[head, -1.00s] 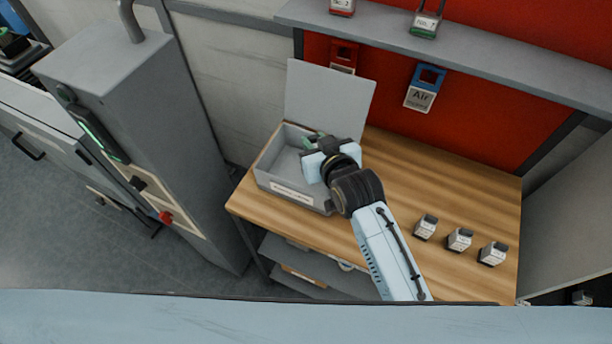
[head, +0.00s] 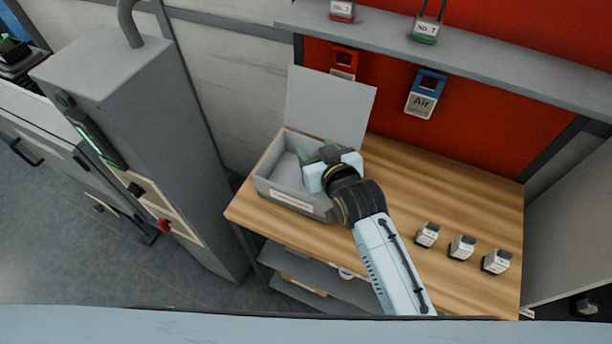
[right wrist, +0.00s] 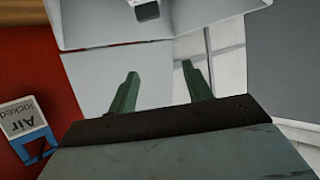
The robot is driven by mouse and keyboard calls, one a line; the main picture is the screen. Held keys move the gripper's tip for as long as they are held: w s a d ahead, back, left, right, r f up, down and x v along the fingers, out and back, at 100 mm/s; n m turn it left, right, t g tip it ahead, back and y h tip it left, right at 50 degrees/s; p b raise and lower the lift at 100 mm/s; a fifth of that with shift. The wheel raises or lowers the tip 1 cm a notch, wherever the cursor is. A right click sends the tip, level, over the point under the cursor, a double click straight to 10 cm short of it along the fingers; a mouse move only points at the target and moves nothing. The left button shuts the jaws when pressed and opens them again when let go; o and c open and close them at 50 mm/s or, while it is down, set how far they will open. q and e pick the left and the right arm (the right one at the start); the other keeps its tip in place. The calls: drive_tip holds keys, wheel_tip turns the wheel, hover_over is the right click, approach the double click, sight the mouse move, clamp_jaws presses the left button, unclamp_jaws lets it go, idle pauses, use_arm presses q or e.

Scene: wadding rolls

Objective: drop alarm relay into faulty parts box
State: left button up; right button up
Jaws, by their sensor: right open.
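The grey faulty parts box (head: 290,197) stands on the left of the wooden bench with its lid (head: 328,105) up and a label on its front. My right gripper (head: 315,150) is over the box's right part, its green fingers apart with nothing between them. In the right wrist view, the open fingers (right wrist: 160,68) show against the pale lid. A small white and dark block, seemingly the alarm relay (right wrist: 146,9), is inside the box, apart from the fingers and cut by the frame edge. In the head view it does not show. My left gripper is out of view.
Three small white and dark blocks (head: 462,247) stand in a row at the bench's right. A blue "Air" tag (head: 424,95) and a red tag (head: 343,63) hang below the shelf (head: 450,62). A grey cabinet (head: 150,150) stands left. The bench middle is clear.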

drive_tip(key=v, duration=1.3)
